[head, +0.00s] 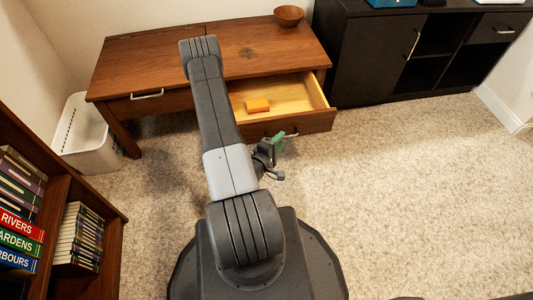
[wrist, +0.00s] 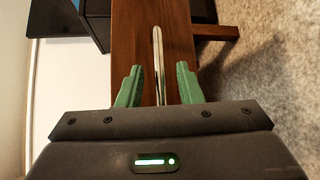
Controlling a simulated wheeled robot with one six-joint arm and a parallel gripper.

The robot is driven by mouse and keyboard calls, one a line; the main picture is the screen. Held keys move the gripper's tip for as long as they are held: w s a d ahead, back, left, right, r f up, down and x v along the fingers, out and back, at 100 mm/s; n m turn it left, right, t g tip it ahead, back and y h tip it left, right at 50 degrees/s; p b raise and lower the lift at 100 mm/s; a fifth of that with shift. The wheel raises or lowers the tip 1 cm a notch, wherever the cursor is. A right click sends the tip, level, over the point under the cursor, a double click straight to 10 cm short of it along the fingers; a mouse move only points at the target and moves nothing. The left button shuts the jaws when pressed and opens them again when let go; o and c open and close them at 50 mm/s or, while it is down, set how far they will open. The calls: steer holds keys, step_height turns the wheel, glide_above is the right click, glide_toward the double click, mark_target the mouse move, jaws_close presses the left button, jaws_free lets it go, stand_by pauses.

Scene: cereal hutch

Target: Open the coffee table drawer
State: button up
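The wooden coffee table (head: 160,58) has its right drawer (head: 318,122) pulled out, showing a pale interior with an orange block (head: 257,105) in it. Its left drawer, with a metal handle (head: 147,95), is shut. My gripper (head: 280,142) is at the open drawer's front, by that drawer's handle (head: 291,135). In the wrist view, my green fingertips (wrist: 158,84) are apart, one on either side of the metal handle (wrist: 158,50), with gaps to both. The brown drawer front (wrist: 130,40) lies behind it. My arm hides part of the table's middle.
A wooden bowl (head: 289,15) sits on the tabletop. A white basket (head: 82,140) stands left of the table. A black cabinet (head: 367,60) is at the back right, and a bookshelf (head: 112,225) is at the left. Carpet (head: 420,170) to the right is clear.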

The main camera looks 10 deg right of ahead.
steer(key=p+v, duration=0.1)
steer(key=v, duration=0.9)
steer(key=shift+s+p, duration=0.2)
steer(key=shift+p, duration=0.2)
steer(key=shift+a, duration=0.1)
steer(key=b+x, duration=0.2)
steer(key=x, duration=1.2)
steer(key=shift+a+r+b, duration=0.1)
steer(key=shift+b, duration=0.3)
